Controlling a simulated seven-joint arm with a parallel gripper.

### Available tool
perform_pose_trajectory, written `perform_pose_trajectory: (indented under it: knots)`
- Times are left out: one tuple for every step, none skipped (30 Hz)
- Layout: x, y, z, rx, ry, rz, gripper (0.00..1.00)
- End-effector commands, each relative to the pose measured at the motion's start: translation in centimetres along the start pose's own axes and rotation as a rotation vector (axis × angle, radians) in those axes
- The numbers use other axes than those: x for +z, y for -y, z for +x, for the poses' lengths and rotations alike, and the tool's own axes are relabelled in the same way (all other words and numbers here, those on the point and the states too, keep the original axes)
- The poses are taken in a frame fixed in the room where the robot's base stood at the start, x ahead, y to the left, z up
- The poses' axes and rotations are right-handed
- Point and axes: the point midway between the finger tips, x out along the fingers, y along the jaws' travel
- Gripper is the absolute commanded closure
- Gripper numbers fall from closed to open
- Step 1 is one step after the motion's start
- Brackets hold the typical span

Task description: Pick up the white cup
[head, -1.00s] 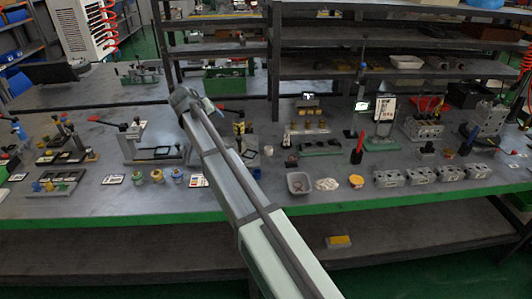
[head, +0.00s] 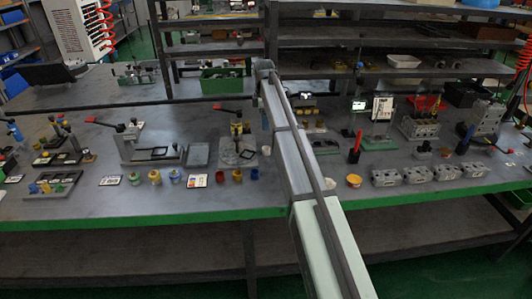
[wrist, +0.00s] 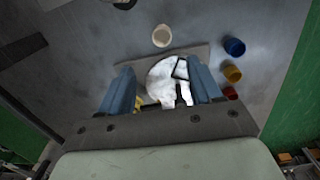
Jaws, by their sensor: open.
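The white cup (wrist: 161,35) stands upright on the grey table in the wrist view, beyond my fingertips and near the top of the picture. In the head view the white cup (head: 266,150) shows as a small pale shape just left of my arm. My gripper (wrist: 159,74) is open and empty, with its two blue fingers spread apart. The fingers are over a grey plate with a whitish round piece, short of the cup. In the head view my arm hides most of the gripper.
A blue cup (wrist: 235,47), a yellow cup (wrist: 232,72) and a red cup (wrist: 230,93) stand right of the plate (wrist: 200,53). A fixture with a red-handled lever (head: 228,110) stands behind them in the head view. Bare table lies around the white cup.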

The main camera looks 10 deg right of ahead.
Motion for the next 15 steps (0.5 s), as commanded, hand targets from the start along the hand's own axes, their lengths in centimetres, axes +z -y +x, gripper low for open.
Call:
perform_pose_trajectory:
  knots:
    - [0.3,-0.1,0.0,-0.008,-0.012,-0.025,0.36]
    - [0.3,-0.1,0.0,-0.012,-0.017,-0.038,0.36]
    - [0.4,-0.1,0.0,-0.016,-0.022,-0.050,0.36]
    - [0.5,-0.1,0.1,-0.017,-0.024,-0.057,0.36]
    - [0.5,-0.1,0.2,-0.019,-0.026,-0.062,0.36]
    - [0.5,-0.1,0.4,-0.019,-0.027,-0.065,0.36]
    - [0.5,-0.1,0.6,-0.020,-0.027,-0.066,0.36]
    - [0.5,0.0,0.8,-0.020,-0.027,-0.066,0.36]
    - [0.4,0.0,1.2,-0.019,-0.027,-0.065,0.36]
    - [0.4,0.0,1.6,-0.019,-0.027,-0.065,0.36]
    - [0.4,0.0,2.0,-0.020,-0.027,-0.065,0.36]
    - [0.4,0.1,2.5,-0.020,-0.027,-0.065,0.36]
    - [0.4,0.1,3.0,-0.020,-0.026,-0.064,0.36]
    - [0.4,0.1,3.5,-0.020,-0.026,-0.064,0.36]
    - [0.4,0.1,4.2,-0.020,-0.026,-0.064,0.36]
